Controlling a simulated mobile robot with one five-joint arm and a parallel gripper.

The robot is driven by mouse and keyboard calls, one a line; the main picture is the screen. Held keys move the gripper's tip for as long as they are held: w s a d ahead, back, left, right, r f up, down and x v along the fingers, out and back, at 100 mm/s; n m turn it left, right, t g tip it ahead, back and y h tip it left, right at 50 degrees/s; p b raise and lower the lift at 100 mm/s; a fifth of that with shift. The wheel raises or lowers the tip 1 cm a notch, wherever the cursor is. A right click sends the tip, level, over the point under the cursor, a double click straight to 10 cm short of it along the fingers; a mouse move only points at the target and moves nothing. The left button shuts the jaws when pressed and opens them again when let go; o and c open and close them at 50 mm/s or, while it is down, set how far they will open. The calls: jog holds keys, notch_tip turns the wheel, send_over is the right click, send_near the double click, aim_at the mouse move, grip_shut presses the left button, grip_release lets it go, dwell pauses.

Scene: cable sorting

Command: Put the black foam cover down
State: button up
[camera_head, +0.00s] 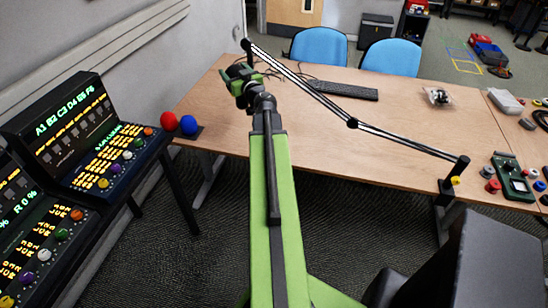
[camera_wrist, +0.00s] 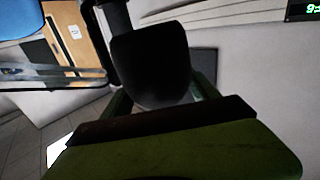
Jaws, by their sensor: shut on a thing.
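My gripper (camera_head: 240,76) is at the end of my green arm, above the far left part of the wooden table (camera_head: 300,108). In the wrist view, a rounded black thing, the black foam cover (camera_wrist: 150,62), sits between my green fingers. My gripper is shut on it. In the head view the cover is small and dark among the jaws and hard to make out. The free end of a jointed boom arm (camera_head: 310,88) is close to my gripper. I cannot tell whether the cover touches it.
A keyboard (camera_head: 342,90) lies near the back edge. Blue chairs (camera_head: 318,46) stand behind. Lit control panels (camera_head: 90,140) stand at left. The table's middle front is clear.

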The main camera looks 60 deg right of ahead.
jog(key=s+d+f+m+h+b, duration=0.1)
jog(key=s+d+f+b, duration=0.6)
jog(key=s+f+b, duration=0.45)
jog(key=s+d+f+b, duration=0.6)
jog(key=s+f+b, duration=0.4)
jog(key=f, duration=0.2)
jog(key=shift+h, duration=0.3)
jog(key=w+a+f+b, duration=0.1)
jog(key=w+f+b, duration=0.6)
jog(key=w+a+f+b, duration=0.1)
jog(key=w+f+b, duration=0.3)
jog(key=shift+a+f, duration=0.25)
jog(key=shift+a, duration=0.05)
jog(key=shift+r, duration=0.2)
jog(key=o, duration=1.3)
jog(key=shift+f, duration=0.1)
